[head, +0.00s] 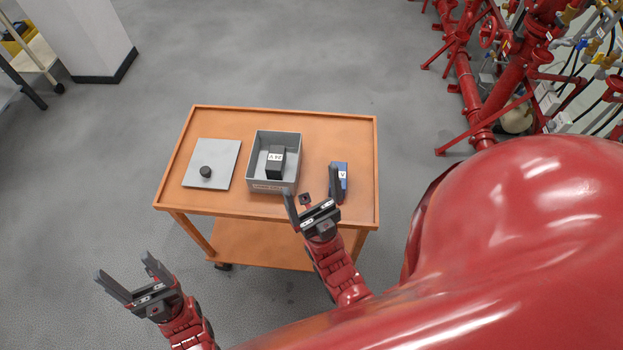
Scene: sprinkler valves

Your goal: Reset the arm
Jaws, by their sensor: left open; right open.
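My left gripper (134,279) is open and empty, over the floor in front of the cart's left front corner. My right gripper (311,198) is open, at the cart's front edge. Nothing is clearly held.
The orange cart (220,118) carries a grey open box (258,139) with a black labelled block (275,160) inside. Left of it lies a grey plate (219,155) with a black knob (206,172). Red pipes (470,90) stand at upper right; a white pillar (85,35) stands at upper left.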

